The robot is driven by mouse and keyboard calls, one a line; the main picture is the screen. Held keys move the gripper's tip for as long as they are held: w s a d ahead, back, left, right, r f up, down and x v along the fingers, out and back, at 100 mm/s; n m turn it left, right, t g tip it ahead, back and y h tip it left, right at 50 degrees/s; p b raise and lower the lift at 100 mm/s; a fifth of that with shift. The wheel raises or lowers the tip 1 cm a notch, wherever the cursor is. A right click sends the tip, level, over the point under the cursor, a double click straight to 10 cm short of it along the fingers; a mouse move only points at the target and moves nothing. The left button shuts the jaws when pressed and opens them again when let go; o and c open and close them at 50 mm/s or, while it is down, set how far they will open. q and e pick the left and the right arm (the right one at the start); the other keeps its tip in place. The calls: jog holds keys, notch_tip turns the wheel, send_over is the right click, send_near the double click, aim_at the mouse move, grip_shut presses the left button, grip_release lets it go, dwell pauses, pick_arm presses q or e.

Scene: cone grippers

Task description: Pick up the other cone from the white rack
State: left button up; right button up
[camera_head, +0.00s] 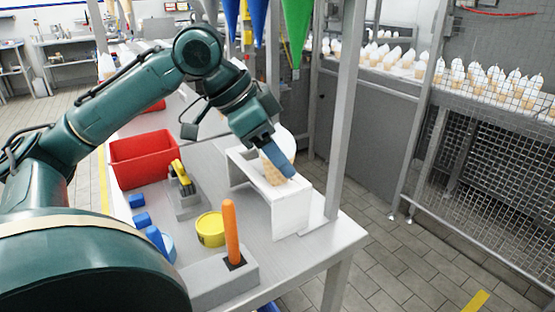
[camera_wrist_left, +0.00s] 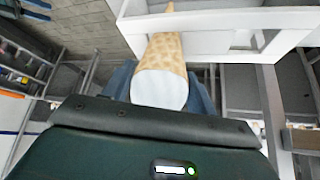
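A waffle cone with a white top (camera_head: 275,178) stands in the white rack (camera_head: 291,216) on the metal table. My left gripper (camera_head: 281,163) reaches down to the rack from the left, its blue fingers at the upper part of this cone. In the left wrist view the cone (camera_wrist_left: 165,58) lies between the two blue fingers, its white end towards me and its tip at the rack (camera_wrist_left: 215,18). The fingers sit close along both its sides; whether they press on it cannot be told. The fingers partly hide the cone in the head view. My right gripper is not in view.
A red bin (camera_head: 150,160), a yellow tub (camera_head: 210,229) and an orange-handled tool (camera_head: 230,230) in a grey block stand on the table left of the rack. A metal post (camera_head: 345,110) rises right beside the rack. Green and blue funnels hang above. More cones stand behind mesh.

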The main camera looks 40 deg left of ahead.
pick_arm(q)
jog(key=shift+c, duration=1.4)
